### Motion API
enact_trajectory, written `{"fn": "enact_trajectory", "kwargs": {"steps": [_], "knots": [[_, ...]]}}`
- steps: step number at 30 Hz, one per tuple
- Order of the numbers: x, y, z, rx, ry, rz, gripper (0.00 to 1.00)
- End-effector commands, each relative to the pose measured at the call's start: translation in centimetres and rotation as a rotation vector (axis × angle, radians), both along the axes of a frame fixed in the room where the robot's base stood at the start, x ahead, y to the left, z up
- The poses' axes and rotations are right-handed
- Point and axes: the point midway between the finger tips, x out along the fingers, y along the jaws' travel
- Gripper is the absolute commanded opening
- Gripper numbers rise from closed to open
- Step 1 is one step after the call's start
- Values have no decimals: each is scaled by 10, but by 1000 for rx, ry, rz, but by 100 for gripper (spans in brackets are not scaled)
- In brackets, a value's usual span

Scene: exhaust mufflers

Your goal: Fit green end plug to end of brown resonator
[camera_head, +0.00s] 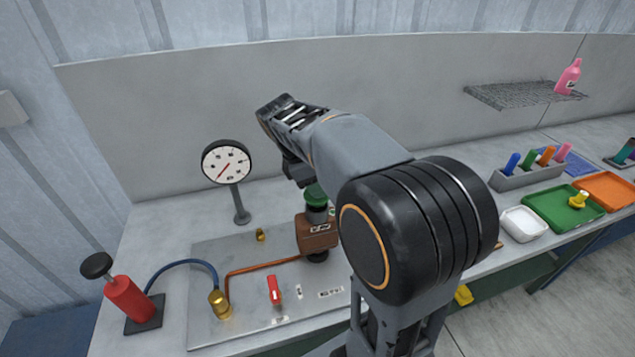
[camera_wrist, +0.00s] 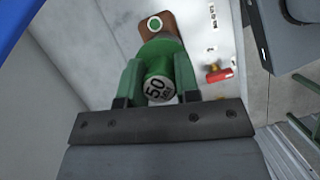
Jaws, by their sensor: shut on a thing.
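The brown resonator (camera_head: 317,234) stands on the grey plate in the head view, with a dark neck on top and a dark base. The green end plug (camera_head: 315,194) is at the top of that neck; I cannot tell whether it is seated or only touching. My gripper (camera_wrist: 159,72) is shut on the green plug, with one finger on each side. The plug's end marked "50" (camera_wrist: 158,88) faces the wrist camera. Part of the resonator (camera_wrist: 155,22) shows beyond it, with a round white-and-green mark. My arm hides part of the resonator's right side in the head view.
A dial gauge (camera_head: 227,162) stands behind left. A red pump (camera_head: 129,299) with a blue hose, a brass fitting (camera_head: 220,304) and a red lever (camera_head: 274,290) lie to the left. A white tray (camera_head: 523,225), green tray (camera_head: 562,221) and orange tray (camera_head: 609,190) are at right.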

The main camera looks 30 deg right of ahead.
Motion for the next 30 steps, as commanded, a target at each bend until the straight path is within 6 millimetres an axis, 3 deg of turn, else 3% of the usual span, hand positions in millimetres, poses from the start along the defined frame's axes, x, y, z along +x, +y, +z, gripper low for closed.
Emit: {"fn": "enact_trajectory", "kwargs": {"steps": [30], "knots": [[0,0,-14,0,1,0,9]]}}
